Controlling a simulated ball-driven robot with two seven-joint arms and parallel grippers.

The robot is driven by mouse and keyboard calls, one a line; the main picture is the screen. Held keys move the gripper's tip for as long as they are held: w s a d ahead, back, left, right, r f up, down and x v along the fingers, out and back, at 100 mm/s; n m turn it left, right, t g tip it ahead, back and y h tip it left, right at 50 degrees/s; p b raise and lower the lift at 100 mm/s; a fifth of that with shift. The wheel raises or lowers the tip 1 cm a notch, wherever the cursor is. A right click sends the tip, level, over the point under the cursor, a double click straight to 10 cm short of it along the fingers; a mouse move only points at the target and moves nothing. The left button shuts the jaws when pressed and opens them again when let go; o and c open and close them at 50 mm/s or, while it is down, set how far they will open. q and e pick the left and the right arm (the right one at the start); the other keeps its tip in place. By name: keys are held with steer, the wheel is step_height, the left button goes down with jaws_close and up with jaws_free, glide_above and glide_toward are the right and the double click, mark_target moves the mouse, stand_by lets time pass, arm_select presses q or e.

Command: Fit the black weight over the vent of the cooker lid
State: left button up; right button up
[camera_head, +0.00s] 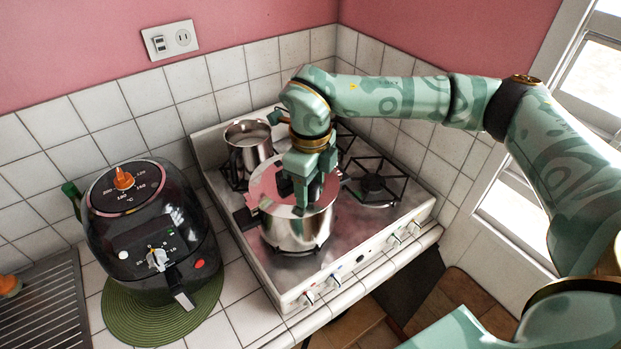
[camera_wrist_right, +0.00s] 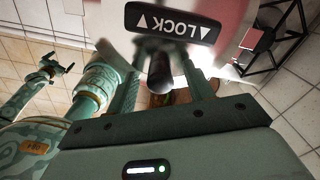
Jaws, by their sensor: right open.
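The steel cooker (camera_head: 296,232) stands on the stove, its shiny lid (camera_head: 265,187) reflecting pink. My right gripper (camera_head: 308,200) points down over the lid, right of its middle, and is open. In the right wrist view, a dark cylinder (camera_wrist_right: 160,74), which looks like the black weight, stands between the spread fingers of my right gripper (camera_wrist_right: 162,85). Its contact with the lid and the vent cannot be made out. A black LOCK label (camera_wrist_right: 172,22) shows beside it. What looks like my left gripper (camera_wrist_right: 50,68) shows small at the left of that view; its jaws are unclear.
A small steel pot (camera_head: 249,145) stands behind the cooker on the stove (camera_head: 345,245). A bare burner (camera_head: 373,187) lies to the right. A black air fryer (camera_head: 150,225) stands on a green mat (camera_head: 130,322) at the left. Tiled walls close off the back.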

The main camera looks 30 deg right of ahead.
step_height(320, 180, up, 16)
steer(key=b, duration=0.1)
steer(key=shift+r, duration=0.15)
stand_by(0.6)
